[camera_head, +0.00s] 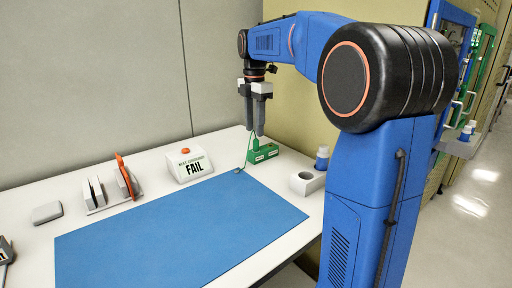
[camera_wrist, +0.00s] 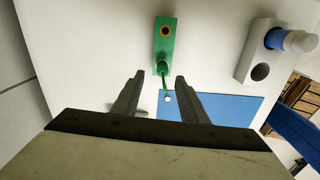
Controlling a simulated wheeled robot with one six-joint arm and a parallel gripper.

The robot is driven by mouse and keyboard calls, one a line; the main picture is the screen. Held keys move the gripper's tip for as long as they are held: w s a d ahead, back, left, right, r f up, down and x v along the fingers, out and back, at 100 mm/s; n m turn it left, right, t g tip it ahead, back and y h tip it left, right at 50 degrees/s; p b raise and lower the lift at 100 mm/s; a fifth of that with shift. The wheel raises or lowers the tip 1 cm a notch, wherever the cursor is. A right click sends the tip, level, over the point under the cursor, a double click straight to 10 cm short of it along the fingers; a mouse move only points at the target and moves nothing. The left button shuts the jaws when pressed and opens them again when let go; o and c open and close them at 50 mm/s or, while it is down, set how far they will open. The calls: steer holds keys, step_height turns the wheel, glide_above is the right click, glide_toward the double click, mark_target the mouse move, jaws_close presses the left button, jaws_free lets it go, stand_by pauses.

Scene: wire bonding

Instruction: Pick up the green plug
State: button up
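The green plug (camera_head: 255,144) stands upright at the green socket box (camera_head: 264,154) near the back right of the table. In the wrist view the plug (camera_wrist: 162,68) shows at the near end of the green box (camera_wrist: 165,46), beside an orange-ringed dark hole. A thin green cable runs from the plug to the edge of the blue mat (camera_head: 190,230). My gripper (camera_head: 254,132) points down just above the plug. In the wrist view my gripper (camera_wrist: 159,79) has its fingers apart, with the plug and cable between or just beyond the tips. Nothing is held.
A card rack (camera_head: 96,208) and a grey item (camera_head: 47,212) are farther left. The mat is bare.

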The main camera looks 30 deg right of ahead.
mark_target(256, 139)
steer(key=shift+s+d+f, duration=0.1)
steer(key=shift+f, duration=1.4)
steer(key=shift+s+d+f, duration=0.1)
steer(key=shift+f, duration=1.35)
jaws_close()
